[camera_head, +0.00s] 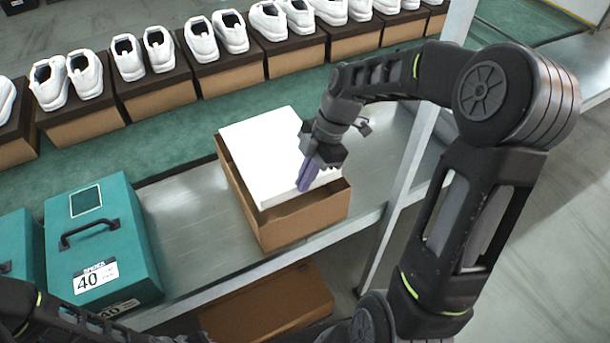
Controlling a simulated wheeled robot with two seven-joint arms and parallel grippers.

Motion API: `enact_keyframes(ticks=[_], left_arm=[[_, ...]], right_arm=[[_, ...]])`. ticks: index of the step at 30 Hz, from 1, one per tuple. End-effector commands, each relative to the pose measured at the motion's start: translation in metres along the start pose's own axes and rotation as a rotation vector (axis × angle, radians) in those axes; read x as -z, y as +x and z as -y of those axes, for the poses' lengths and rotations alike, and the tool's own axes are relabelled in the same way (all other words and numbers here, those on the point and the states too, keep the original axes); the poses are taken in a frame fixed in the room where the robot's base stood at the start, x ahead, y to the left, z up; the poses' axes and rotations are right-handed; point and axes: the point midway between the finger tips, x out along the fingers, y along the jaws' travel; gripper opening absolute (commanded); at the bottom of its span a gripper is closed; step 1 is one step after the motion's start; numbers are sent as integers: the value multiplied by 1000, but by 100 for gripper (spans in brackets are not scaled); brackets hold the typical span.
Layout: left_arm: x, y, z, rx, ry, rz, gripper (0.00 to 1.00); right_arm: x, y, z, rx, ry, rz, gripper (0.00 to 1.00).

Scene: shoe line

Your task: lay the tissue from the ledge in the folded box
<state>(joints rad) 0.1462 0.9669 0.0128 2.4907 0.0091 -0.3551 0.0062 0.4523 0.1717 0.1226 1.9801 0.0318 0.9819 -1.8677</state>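The tissue (258,150) is a flat white sheet over the open brown folded box (300,222). It covers most of the opening and hides the back rim. Part of the box's inside shows along the front and right. My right gripper (306,180) points down at the tissue's front right edge, its purple-grey fingers close together and seemingly shut on the tissue. I cannot tell whether the tissue rests on anything inside the box. Part of my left arm shows at the bottom left; its gripper is out of frame.
Teal shoe boxes (108,235) marked 40 stand left of the folded box on the metal shelf (190,225). White shoes on brown boxes (225,72) line the green belt behind. A metal post (405,185) stands right. Another brown box (265,305) lies below.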

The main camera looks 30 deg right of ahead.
Motion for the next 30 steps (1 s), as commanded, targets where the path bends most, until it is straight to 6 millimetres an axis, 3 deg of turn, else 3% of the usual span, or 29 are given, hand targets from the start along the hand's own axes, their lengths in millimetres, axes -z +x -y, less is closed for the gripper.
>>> enact_keyframes(ticks=[30], left_arm=[[8,84,26,-17,12,-17,25]], right_arm=[[-44,107,1,1,0,0,0]])
